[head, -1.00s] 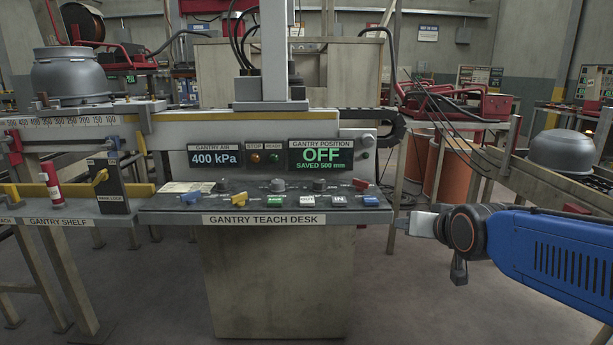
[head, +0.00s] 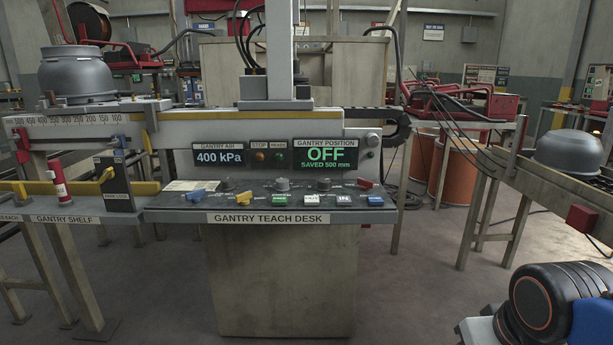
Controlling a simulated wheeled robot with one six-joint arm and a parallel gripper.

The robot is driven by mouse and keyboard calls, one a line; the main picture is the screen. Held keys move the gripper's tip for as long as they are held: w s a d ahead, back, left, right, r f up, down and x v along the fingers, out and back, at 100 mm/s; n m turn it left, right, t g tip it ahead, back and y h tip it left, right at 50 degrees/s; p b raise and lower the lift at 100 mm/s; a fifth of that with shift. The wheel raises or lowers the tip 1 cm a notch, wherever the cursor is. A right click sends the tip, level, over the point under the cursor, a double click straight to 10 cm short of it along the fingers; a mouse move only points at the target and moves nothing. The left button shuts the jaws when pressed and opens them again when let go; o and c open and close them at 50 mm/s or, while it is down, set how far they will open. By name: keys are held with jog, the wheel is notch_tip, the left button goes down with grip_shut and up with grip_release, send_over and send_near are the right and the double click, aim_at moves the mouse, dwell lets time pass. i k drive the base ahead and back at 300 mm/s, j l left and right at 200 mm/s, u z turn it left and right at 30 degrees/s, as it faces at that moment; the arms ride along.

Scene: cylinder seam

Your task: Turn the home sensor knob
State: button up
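The gantry teach desk (head: 268,218) stands in the middle of the head view, with a row of small controls on its sloped top. They include a blue knob (head: 195,195), a yellow knob (head: 243,198), dark round knobs (head: 282,184) (head: 323,184) and a red knob (head: 364,183). Their small labels are too small to read, so I cannot tell which is the home sensor knob. My arm's wrist shows at the lower right, well apart from the desk. My gripper's fingers are not visible past the bottom edge.
The display (head: 325,154) reads OFF, saved 500 mm, and the air gauge (head: 220,157) reads 400 kPa. A gantry shelf (head: 65,218) adjoins on the left. A table with a grey domed part (head: 568,150) stands at right. Floor before the desk's right side is clear.

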aim_at(373, 139)
jog(key=i, duration=1.05)
jog(key=k, duration=0.1)
